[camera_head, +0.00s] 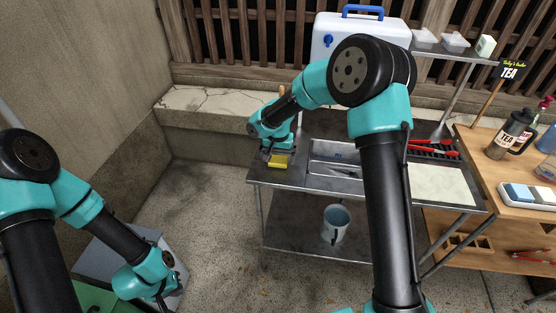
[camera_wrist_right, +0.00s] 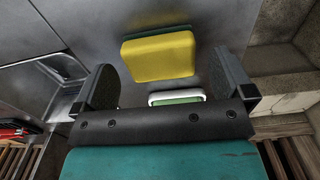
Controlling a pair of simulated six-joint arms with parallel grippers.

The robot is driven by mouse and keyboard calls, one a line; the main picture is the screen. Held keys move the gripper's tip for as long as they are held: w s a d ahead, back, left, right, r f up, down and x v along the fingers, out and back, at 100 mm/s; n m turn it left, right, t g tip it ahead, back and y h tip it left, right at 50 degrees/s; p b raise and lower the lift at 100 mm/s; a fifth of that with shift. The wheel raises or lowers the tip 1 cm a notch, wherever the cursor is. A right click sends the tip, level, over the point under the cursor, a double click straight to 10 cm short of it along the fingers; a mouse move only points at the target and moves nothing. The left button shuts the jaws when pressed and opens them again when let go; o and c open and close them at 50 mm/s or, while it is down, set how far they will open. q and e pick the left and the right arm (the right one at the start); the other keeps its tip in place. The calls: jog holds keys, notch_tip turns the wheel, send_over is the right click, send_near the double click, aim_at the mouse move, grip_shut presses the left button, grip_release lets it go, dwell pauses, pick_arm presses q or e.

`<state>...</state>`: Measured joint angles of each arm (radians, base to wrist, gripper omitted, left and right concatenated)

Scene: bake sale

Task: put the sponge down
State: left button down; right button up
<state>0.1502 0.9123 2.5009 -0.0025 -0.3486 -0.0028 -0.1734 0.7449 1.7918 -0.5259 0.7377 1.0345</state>
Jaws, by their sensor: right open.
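The yellow sponge (camera_head: 279,161) lies at the left end of the metal table (camera_head: 330,184). In the right wrist view the sponge (camera_wrist_right: 158,57) shows a thin green layer along its far edge, and it lies on the grey metal surface. My right gripper (camera_head: 271,153) is over that end of the table. Its two fingers stand wide apart on either side of the sponge, with gaps on both sides, so it is open and empty. My left gripper (camera_head: 163,300) is low at the bottom left, and its fingers are too small to read.
A white-rimmed green item (camera_wrist_right: 177,98) lies close to the sponge. The sink basin (camera_head: 336,168) is to the right of it. A bucket (camera_head: 335,223) stands on the lower shelf. A grey box (camera_head: 95,262) is near my left arm. Red-handled tools (camera_head: 434,150) lie at the table's back right.

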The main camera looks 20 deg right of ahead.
aim_at(278, 160)
notch_tip(278, 160, up, 10)
dwell(0.4)
dwell(0.5)
